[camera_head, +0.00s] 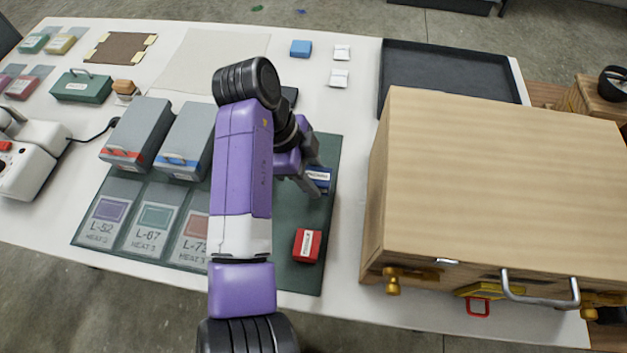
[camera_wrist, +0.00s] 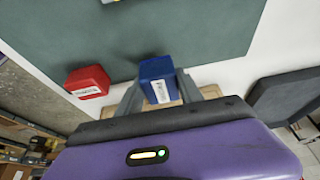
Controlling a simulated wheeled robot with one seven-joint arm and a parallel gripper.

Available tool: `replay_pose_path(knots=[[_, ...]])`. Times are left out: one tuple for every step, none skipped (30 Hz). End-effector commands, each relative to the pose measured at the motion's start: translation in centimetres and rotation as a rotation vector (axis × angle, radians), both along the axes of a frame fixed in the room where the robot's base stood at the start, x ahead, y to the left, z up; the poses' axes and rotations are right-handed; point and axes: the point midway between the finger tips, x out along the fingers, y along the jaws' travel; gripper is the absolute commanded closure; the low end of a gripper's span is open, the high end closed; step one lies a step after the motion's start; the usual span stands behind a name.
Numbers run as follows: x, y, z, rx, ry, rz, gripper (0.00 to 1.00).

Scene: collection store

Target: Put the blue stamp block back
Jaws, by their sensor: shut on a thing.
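The blue stamp block (camera_head: 319,176), with a white label, is between the fingers of my gripper (camera_head: 313,184), over the right part of the dark green mat (camera_head: 282,273). My arm hides part of the mat. In the wrist view the blue stamp block (camera_wrist: 156,70) sits between the two grey fingers of my gripper (camera_wrist: 158,85), which is shut on it. I cannot tell whether the block touches the mat. A red block (camera_head: 307,246) with a white label lies on the mat, nearer the front; it also shows in the wrist view (camera_wrist: 88,82).
Two grey boxes (camera_head: 137,135) (camera_head: 184,140) stand at the mat's back left, behind labelled cards (camera_head: 153,219). A large wooden case (camera_head: 500,180) stands at the right, with a black tray (camera_head: 450,72) behind. A plain blue block (camera_head: 301,48) lies at the back.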

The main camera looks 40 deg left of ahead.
Motion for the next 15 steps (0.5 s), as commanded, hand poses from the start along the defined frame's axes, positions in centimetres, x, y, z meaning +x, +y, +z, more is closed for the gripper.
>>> replay_pose_path(knots=[[-0.1,-0.1,-0.8,-0.003,0.003,0.002,0.83],[-0.1,-0.1,-1.3,-0.004,0.005,0.002,0.83],[-0.1,-0.1,-1.9,-0.003,0.003,0.002,0.83],[-0.1,-0.1,-2.3,-0.003,0.003,0.002,0.83],[-0.1,-0.1,-2.6,-0.003,0.003,0.002,0.83],[-0.1,0.0,-2.9,-0.002,0.002,0.002,0.83],[-0.1,0.0,-3.1,-0.001,0.001,0.001,0.83],[-0.1,0.0,-3.3,-0.001,0.001,0.001,0.83],[0.0,0.0,-3.3,-0.001,0.001,0.001,0.83],[-0.1,0.0,-3.4,-0.001,0.001,0.001,0.83],[0.0,0.0,-3.4,-0.001,0.001,0.001,0.83],[0.0,0.0,-3.3,-0.001,0.001,0.001,0.83],[0.0,0.0,-3.3,-0.001,0.001,0.001,0.83],[0.0,0.0,-3.3,-0.001,0.001,0.001,0.83],[0.0,0.0,-3.3,-0.001,0.001,0.001,0.83]])
